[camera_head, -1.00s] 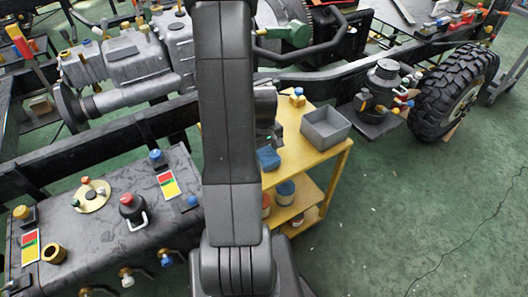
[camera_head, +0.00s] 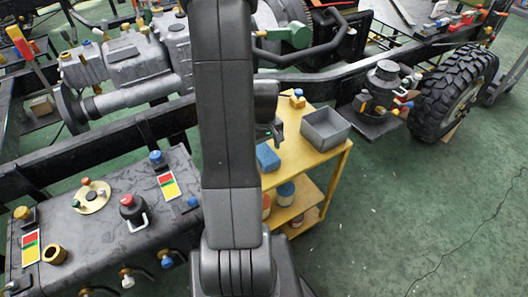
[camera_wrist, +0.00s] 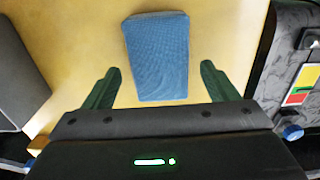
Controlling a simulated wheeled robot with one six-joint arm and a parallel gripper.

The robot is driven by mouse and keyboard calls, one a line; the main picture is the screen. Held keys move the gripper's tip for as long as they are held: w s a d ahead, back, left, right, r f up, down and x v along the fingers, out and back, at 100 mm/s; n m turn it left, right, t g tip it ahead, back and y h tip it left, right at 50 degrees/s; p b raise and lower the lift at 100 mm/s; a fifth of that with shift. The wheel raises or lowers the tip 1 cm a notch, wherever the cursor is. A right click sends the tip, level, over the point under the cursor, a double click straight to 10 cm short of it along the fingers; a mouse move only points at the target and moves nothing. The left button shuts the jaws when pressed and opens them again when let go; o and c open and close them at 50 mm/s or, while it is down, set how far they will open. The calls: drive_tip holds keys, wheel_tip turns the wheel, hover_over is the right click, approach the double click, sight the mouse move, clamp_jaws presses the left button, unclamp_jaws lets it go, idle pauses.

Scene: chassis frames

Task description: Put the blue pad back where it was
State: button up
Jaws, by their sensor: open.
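The blue pad (camera_head: 267,156) lies flat on the yellow cart top, near its left edge and partly hidden by my arm in the head view. In the wrist view the pad (camera_wrist: 157,56) lies beyond and between my fingers, with bare yellow surface on both sides. My gripper (camera_wrist: 157,84) is open and empty, its two dark green fingers spread apart and not touching the pad. In the head view my gripper (camera_head: 277,132) is over the cart, partly hidden behind my arm.
A grey open bin (camera_head: 325,128) stands on the yellow cart (camera_head: 306,160), right of the pad. A small yellow part with a blue top (camera_head: 297,97) is at the cart's back. A dark tank (camera_head: 105,232) with caps and labels is left.

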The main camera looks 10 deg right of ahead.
sight(264, 152)
wheel_tip(264, 152, up, 10)
drive_tip(key=shift+f+p, duration=0.15)
drive_tip(key=shift+p, duration=0.3)
